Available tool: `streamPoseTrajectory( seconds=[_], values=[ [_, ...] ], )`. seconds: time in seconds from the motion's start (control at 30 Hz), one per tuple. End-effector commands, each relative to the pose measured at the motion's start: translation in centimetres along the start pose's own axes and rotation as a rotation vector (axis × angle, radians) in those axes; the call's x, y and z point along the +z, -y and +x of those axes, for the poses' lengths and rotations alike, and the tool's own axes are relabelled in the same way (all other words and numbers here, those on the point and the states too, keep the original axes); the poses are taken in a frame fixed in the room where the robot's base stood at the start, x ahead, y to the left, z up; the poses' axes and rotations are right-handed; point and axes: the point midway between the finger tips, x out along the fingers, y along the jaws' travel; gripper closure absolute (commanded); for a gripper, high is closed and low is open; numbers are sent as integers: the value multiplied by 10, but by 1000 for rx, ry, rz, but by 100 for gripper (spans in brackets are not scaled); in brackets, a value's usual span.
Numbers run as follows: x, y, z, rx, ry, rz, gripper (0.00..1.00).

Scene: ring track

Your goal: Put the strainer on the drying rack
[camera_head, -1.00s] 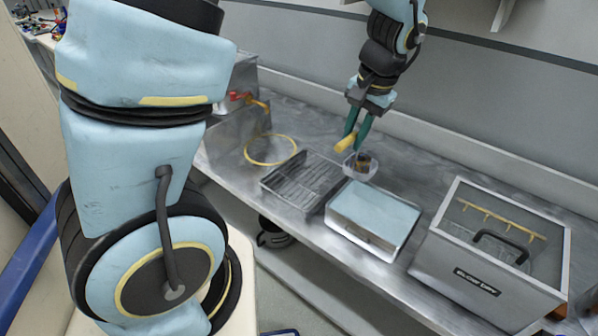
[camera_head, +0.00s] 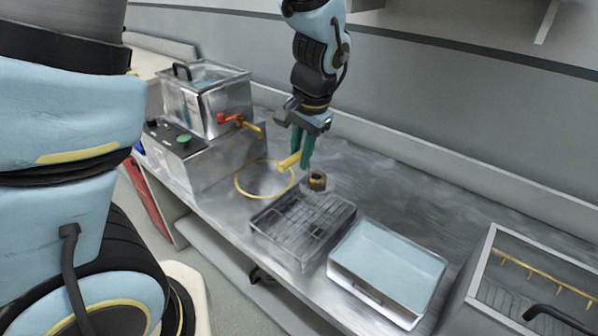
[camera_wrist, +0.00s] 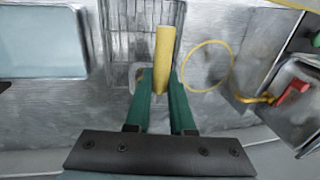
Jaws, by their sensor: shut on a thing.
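My gripper (camera_head: 302,162) is shut on the yellow handle of the strainer (camera_head: 288,162), above the counter. In the wrist view the handle (camera_wrist: 163,48) stands out from between the green fingers (camera_wrist: 160,74). A small brown, cup-like piece (camera_head: 317,180) shows just below and right of the fingers; I cannot tell for sure whether it is the strainer's head. The drying rack (camera_head: 272,229), a dark wire tray, lies on the counter below and in front of the gripper. Part of it also shows in the wrist view (camera_wrist: 118,28), partly behind the handle.
A yellow ring (camera_head: 237,186) lies left of the rack. A pale blue-topped metal tray (camera_head: 385,262) stands right of it, and a metal basin (camera_head: 480,262) farther right. A metal box with a red-handled tap (camera_head: 230,118) stands at the left. The counter behind the tray is clear.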

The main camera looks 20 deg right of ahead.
Motion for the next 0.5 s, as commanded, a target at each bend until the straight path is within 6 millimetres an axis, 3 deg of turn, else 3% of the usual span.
streamPoseTrajectory(
  seconds=[0.3, 0.5],
  values=[
    [1, -7, 36, 0, 1, -1, 100],
    [0, -8, 42, 0, -3, -2, 100]
  ],
)
